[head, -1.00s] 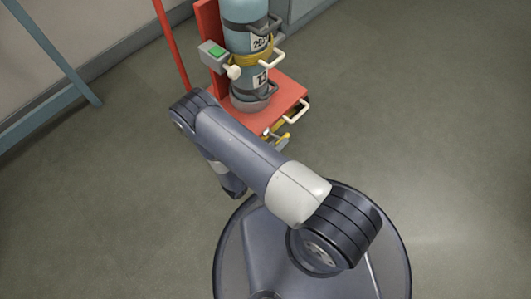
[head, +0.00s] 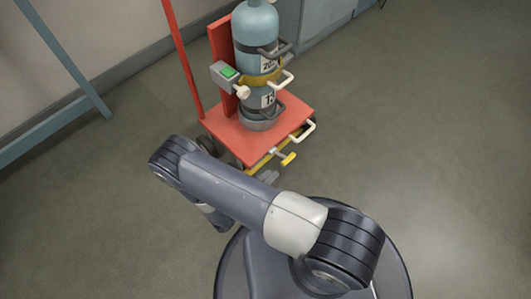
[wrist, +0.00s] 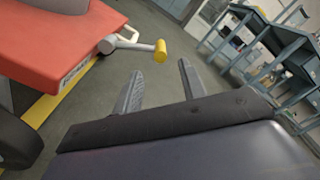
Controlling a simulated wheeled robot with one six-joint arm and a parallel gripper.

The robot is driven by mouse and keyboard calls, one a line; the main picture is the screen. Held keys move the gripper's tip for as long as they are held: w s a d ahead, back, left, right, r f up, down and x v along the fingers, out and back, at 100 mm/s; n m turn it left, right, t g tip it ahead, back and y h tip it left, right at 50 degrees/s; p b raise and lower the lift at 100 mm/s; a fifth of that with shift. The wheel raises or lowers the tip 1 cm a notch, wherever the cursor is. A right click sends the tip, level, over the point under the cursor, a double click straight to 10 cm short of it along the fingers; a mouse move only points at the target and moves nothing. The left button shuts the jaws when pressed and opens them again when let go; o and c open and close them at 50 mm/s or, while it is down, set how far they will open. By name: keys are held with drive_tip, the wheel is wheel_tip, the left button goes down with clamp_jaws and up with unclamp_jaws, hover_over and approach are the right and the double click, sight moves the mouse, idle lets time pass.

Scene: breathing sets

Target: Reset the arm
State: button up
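My arm (head: 235,205) reaches up and left from my round base in the head view, bent at the elbow. In the wrist view my gripper (wrist: 160,85) is open, its two grey fingers apart with only floor between them. In the head view the gripper is mostly hidden, with a small grey part by the cart's front edge. A red cart (head: 228,132) carries a blue-grey cylinder (head: 256,60) standing upright. A yellow-tipped handle (head: 288,158) sticks out at the cart's front and shows in the wrist view (wrist: 160,50), beyond the fingers and apart from them.
A grey box with a green button (head: 227,73) sits beside the cylinder. A blue frame (head: 80,75) stands at the left wall. Blue benches (wrist: 270,50) stand at the upper right of the wrist view. The floor right of the cart is clear.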

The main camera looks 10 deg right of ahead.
sight(289, 156)
drive_tip(key=shift+w+d, duration=0.1)
drive_tip(key=shift+b+x, duration=1.25)
drive_tip(key=shift+x, duration=4.05)
